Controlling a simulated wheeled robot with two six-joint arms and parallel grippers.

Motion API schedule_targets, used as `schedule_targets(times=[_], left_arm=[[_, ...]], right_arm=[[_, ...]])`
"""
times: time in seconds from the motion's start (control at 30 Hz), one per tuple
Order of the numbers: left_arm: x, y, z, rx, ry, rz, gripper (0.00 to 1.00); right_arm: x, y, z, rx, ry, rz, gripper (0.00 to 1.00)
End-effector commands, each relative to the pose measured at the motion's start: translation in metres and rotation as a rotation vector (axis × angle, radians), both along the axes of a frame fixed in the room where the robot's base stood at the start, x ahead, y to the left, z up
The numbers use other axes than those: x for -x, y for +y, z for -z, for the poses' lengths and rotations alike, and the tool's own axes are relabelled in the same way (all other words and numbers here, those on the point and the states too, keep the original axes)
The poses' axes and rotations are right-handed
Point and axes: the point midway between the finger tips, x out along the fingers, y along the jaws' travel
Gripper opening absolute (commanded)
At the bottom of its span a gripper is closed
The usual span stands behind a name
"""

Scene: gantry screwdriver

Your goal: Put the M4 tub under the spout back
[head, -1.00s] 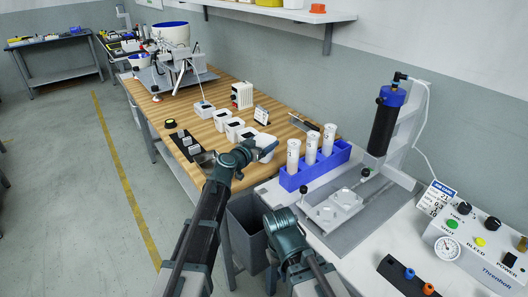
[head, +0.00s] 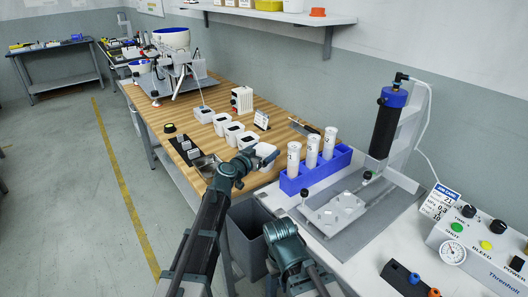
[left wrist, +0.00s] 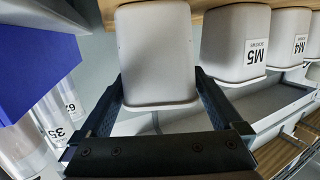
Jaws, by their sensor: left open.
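A row of white tubs with dark openings stands on the wooden bench. In the left wrist view, the M4 tub (left wrist: 292,40) is at the right, beyond the M5 tub (left wrist: 240,45). In the head view, the M4 tub appears to be this one (head: 233,131). My left gripper (head: 262,161) is open at the nearest tub (head: 266,151). In the left wrist view its fingers lie either side of that tub (left wrist: 155,60), whose label is hidden. The feeder with a white bowl (head: 171,39) stands farther back; its spout is too small to tell. My right gripper (head: 284,238) is low in front; its fingers are unclear.
A blue rack (head: 292,183) with white cylinders stands right of the nearest tub. A grey fixture plate (head: 345,235) and a blue-capped dispenser (head: 385,125) are farther right.

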Motion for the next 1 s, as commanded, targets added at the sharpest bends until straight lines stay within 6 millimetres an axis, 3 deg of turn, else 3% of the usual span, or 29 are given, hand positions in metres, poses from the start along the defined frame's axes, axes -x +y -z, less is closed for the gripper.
schedule_targets(times=[0.5, 0.7, 1.0], left_arm=[[0.083, 0.050, -0.016, 0.000, 0.000, -0.002, 1.00], [0.099, 0.060, -0.018, 0.000, 0.000, -0.001, 1.00], [0.101, 0.062, -0.018, 0.000, 0.000, 0.000, 1.00]], right_arm=[[0.000, 0.000, -0.016, 0.000, 0.000, 0.000, 0.00], [0.000, 0.000, -0.018, 0.000, 0.000, 0.000, 0.00], [0.000, 0.000, -0.018, 0.000, 0.000, 0.000, 0.00]])
